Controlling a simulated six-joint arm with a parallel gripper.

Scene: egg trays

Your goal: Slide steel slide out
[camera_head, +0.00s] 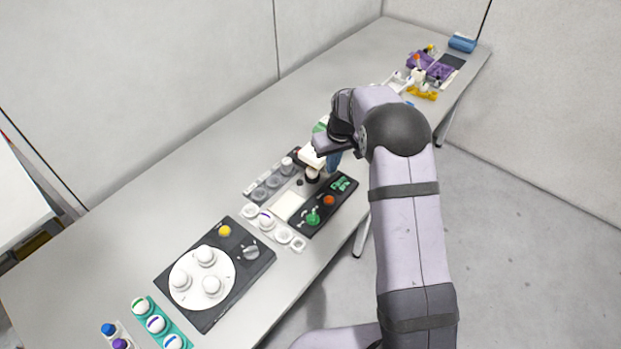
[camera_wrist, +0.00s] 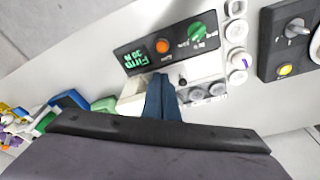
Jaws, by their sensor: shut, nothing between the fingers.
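A device with a black control panel (camera_head: 318,215) stands mid-table; the panel also shows in the wrist view (camera_wrist: 150,60). It has a green knob (camera_head: 313,218), an orange button (camera_head: 329,200) and a green-lettered display (camera_wrist: 135,60). A pale square plate (camera_head: 288,205) lies beside the panel; I cannot tell whether it is the steel slide. My gripper (camera_wrist: 162,112) has its blue fingers together with nothing between them. They point down at the device, near a small dark knob (camera_wrist: 182,79). Contact cannot be made out, and my arm and fingers hide part of the device.
A strip of grey round cups (camera_head: 266,187) and a strip of white round pieces (camera_head: 267,222) lie beside the device. A white block (camera_head: 311,157) stands close to my gripper. A black unit with a white disc (camera_head: 183,295) is nearer. A purple tray (camera_head: 430,66) is far right.

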